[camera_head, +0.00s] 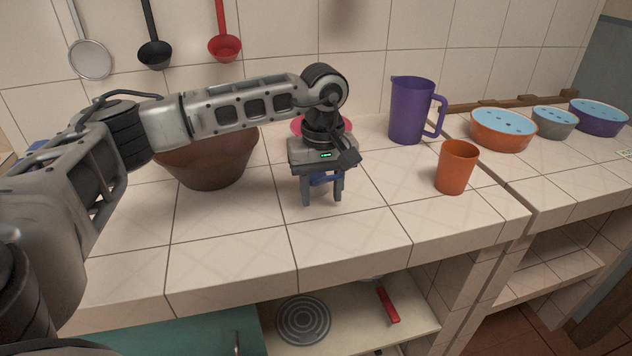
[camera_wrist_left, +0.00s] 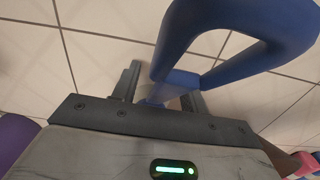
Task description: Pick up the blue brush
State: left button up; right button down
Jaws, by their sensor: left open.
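The blue brush shows in the left wrist view as a blue loop-shaped handle (camera_wrist_left: 235,72), with its narrow part between my left gripper's fingers. In the head view only a small blue piece of the brush (camera_head: 325,179) shows between the fingers; the gripper hides the rest. My left gripper (camera_head: 322,199) points down, low over the counter, with its jaws open around that part of the handle. It also shows in the left wrist view (camera_wrist_left: 160,93). I cannot tell whether a finger touches the handle. My right gripper is in neither view.
A brown bowl (camera_head: 208,165) stands left of the gripper, partly behind my arm. A purple pitcher (camera_head: 408,112) and an orange cup (camera_head: 456,168) stand to the right. Something pink (camera_head: 345,124) is partly hidden behind the gripper. The front counter tiles (camera_head: 240,250) are clear.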

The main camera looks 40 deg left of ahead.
pick_arm(q)
grip_shut()
dwell(0.3)
jog(key=shift+r+p, duration=0.35)
jog(key=shift+r, duration=0.05)
jog(key=shift+r+b, duration=0.3)
jog(key=s+d+r, duration=0.2)
jog(key=s+r, duration=0.4)
jog(key=s+d+r+b, duration=0.1)
jog(key=s+d+r, duration=0.1)
jog(key=s+r, duration=0.4)
jog(key=shift+s+d+b, duration=0.25)
jog(key=shift+s+b, duration=0.05)
jog(key=shift+s, duration=0.35)
